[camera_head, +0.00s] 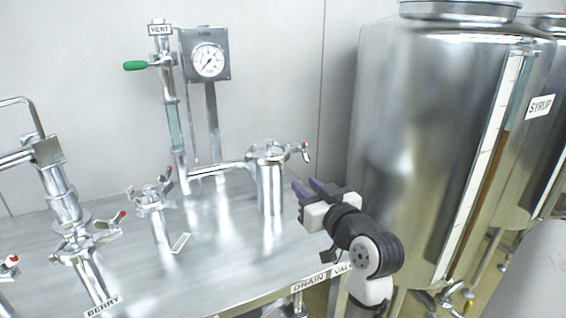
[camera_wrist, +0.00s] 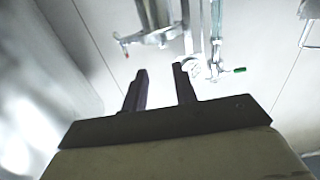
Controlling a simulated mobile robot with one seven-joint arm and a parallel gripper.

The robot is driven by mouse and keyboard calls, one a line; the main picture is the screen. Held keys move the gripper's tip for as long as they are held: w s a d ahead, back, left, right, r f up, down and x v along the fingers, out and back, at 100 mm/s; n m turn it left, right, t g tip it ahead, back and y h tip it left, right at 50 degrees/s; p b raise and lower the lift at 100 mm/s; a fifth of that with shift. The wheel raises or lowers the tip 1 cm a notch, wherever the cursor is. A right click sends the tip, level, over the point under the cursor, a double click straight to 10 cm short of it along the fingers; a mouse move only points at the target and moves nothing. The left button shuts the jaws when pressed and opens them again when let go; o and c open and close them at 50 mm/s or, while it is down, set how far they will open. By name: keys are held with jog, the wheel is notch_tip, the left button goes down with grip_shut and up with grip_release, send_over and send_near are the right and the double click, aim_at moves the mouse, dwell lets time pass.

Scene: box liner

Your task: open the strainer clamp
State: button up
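An upright steel canister (camera_head: 270,190), which looks like the strainer, stands on the bench. A clamp (camera_head: 268,152) rings its lid, and a red-tipped clamp handle (camera_head: 300,148) sticks out on the right. My gripper (camera_head: 305,185) is right of the canister, below the handle, apart from both. Its two dark purple fingers are spread with nothing between them. Whether the clamp is latched is too small to tell.
A gauge (camera_head: 208,60) and a green-handled vent valve (camera_head: 137,66) rise behind. Other clamped fittings (camera_head: 153,197) (camera_head: 85,240) with red-tipped handles stand left. A large steel tank (camera_head: 405,140) is close on the right. The bench front (camera_head: 215,270) is mostly clear.

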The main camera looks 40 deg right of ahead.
aim_at(284, 165)
jog(key=p+x, duration=0.3)
jog(key=x, duration=0.8)
jog(key=shift+w+r, duration=0.1)
jog(key=shift+w, duration=0.2)
jog(key=shift+c, duration=0.2)
grip_shut()
